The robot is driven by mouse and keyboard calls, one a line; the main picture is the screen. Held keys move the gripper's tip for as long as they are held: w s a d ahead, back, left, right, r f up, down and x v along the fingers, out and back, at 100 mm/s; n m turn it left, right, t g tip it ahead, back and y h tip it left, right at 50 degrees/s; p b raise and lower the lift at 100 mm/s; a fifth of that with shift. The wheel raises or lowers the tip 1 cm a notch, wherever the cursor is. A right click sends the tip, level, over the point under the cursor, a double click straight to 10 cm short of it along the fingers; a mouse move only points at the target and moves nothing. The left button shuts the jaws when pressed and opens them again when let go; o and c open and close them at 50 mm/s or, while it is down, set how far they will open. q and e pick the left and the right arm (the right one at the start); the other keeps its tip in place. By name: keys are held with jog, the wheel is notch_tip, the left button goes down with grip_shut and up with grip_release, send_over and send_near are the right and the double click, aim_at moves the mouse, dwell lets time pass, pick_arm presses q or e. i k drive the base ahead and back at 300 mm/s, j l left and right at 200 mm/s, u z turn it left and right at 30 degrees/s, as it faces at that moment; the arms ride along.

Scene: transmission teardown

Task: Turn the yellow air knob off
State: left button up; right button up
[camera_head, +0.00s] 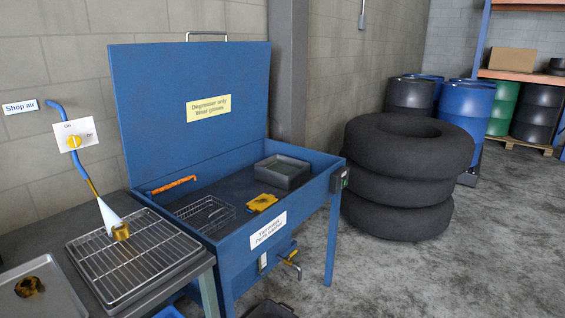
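The yellow air knob (74,141) sits on a white plate (60,133) on the block wall at the left. The plate reads "On" above the knob and "Off" to its upper right. The knob is too small to tell which label it points at. A blue hose (57,109) runs past the plate, and a brass-coloured nozzle (92,187) hangs below it. A white cone (108,215) spreads down from the nozzle onto a brass-coloured part (121,231) on a wire rack (140,262). Neither of my grippers shows.
A "Shop air" sign (20,107) is left of the plate. A bench with a metal tray (60,300) stands below. A blue parts washer (195,110) with its lid raised stands to the right. Stacked tyres (400,185) stand beyond it. Floor at right is clear.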

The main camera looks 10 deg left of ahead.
aim_at(73, 140)
jog(key=u, duration=1.4)
